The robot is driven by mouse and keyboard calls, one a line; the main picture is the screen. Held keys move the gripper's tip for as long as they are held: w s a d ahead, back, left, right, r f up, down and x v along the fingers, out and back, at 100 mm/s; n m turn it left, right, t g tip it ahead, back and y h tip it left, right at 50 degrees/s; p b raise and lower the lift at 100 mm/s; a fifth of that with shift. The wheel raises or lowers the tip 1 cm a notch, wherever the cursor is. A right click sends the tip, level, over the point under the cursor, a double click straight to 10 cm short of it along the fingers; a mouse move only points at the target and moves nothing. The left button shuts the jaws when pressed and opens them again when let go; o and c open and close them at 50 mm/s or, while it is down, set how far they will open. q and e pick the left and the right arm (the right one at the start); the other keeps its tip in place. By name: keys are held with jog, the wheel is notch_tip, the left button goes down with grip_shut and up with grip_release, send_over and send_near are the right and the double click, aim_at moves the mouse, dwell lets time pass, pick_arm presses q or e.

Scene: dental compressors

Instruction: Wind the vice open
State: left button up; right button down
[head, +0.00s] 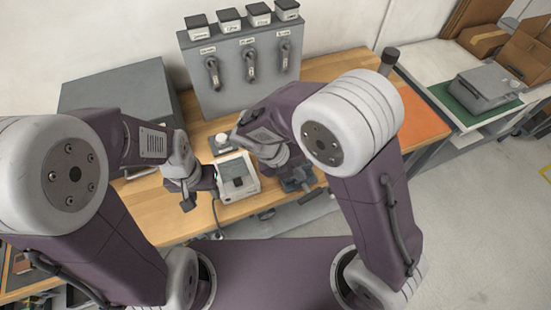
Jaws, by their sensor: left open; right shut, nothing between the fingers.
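The vice (299,181) is a small blue-grey block at the front edge of the wooden bench, right of a white box. A bar (310,197) sticks out at its front. How far its jaws stand apart is too small to tell. My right gripper (237,137) is above the bench, left of and behind the vice, apart from it. It is shut and empty, partly hidden by its own wrist. My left gripper (188,202) points down near the bench's front, left of the white box. It is open and empty.
The white box (250,184) with a dark top stands between my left gripper and the vice. A grey panel (225,88) with several hanging handles stands behind. A large grey case (118,88) is at the left. An orange mat (424,112) lies clear at the right.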

aim_at(301, 198)
jog(key=s+a+r+n+t+p, duration=0.1)
jog(key=s+a+r+n+p, duration=0.15)
jog(key=s+a, duration=0.3)
jog(key=x, duration=0.5)
jog(key=b+x, duration=0.1)
jog(key=x, duration=0.4)
jog(key=w+a+b+x, duration=0.1)
jog(key=x, duration=0.4)
jog(key=shift+w+f, duration=0.1)
pick_arm(q)
jog(key=shift+s+r, duration=0.25)
jog(key=shift+r, duration=0.35)
jog(key=shift+s+r, duration=0.25)
jog(key=shift+r, duration=0.35)
pick_arm(e)
jog(key=shift+d, duration=0.1)
pick_arm(q)
jog(key=shift+w+f, duration=0.1)
jog(key=shift+w, duration=0.1)
pick_arm(e)
jog(key=shift+s+f+n+t+h, duration=0.2)
jog(key=shift+f+n+t+h, duration=0.1)
jog(key=shift+h, duration=0.4)
